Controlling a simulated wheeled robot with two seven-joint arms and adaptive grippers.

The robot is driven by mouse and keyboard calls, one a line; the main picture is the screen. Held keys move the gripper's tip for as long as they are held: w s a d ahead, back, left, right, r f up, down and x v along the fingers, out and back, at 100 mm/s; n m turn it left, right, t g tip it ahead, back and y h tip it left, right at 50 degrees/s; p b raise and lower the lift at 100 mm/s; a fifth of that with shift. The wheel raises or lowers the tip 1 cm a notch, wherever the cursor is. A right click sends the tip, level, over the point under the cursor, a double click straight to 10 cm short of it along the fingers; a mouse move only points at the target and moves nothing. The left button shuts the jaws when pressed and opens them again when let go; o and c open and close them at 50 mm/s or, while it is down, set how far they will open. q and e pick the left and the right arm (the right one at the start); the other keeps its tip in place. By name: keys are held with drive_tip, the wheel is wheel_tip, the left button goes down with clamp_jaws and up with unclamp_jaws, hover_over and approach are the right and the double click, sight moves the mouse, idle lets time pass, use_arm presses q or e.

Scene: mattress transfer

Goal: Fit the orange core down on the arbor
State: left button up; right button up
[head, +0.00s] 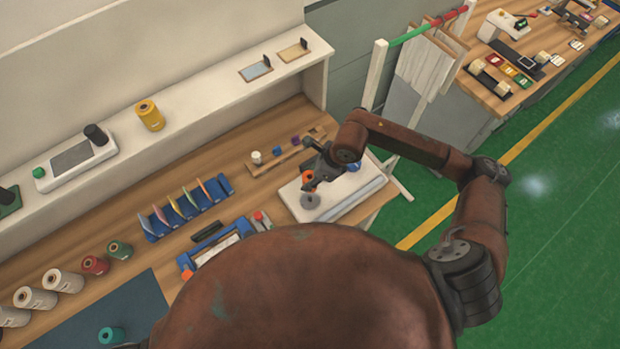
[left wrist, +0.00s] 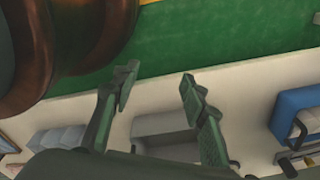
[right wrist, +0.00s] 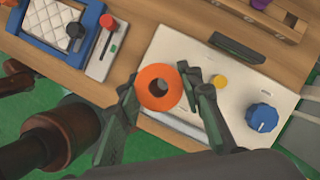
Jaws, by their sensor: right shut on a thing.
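The orange core (right wrist: 150,99) is a thick ring. It sits between the fingertips of my right gripper (right wrist: 158,88), which is shut on it, above a white-topped unit (right wrist: 186,48). In the head view the orange core (head: 308,176) shows partly behind my right gripper (head: 315,183). A grey round piece (head: 310,201), perhaps the arbor, shows just below it on the unit. In the right wrist view the arbor is hidden, so I cannot tell whether the core touches it. My left gripper (left wrist: 157,84) is open and empty, away from the bench work.
The unit carries a yellow button (right wrist: 221,82), a blue knob (right wrist: 262,117) and a dark bar (right wrist: 237,48). A blue-framed device (right wrist: 58,25) stands beside it.

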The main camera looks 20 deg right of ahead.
sight(310, 195)
wheel_tip(310, 195, down, 3)
drive_tip(key=b, duration=0.2)
drive_tip(key=shift+f+b, duration=0.1)
drive_tip(key=shift+b, duration=0.3)
drive_tip(key=shift+f+b, duration=1.25)
drive_tip(key=shift+f, duration=0.05)
use_arm(q)
drive_tip(key=f, duration=0.5)
drive_tip(key=shift+w+f, duration=0.2)
drive_tip(key=shift+f, duration=0.15)
drive_tip(key=shift+w, duration=0.35)
drive_tip(key=shift+s+f+b, duration=0.2)
drive_tip(key=shift+f+b, duration=0.75)
drive_tip(key=shift+s+f+b, duration=0.15)
drive_tip(key=shift+f+b, duration=1.15)
drive_tip(key=shift+s+f+b, duration=0.1)
drive_tip(key=shift+f+b, duration=1.15)
use_arm(e)
drive_tip(key=shift+f, duration=2.85)
drive_tip(key=o, duration=1.3)
drive_tip(key=shift+r, duration=0.1)
drive_tip(key=shift+c, duration=0.2)
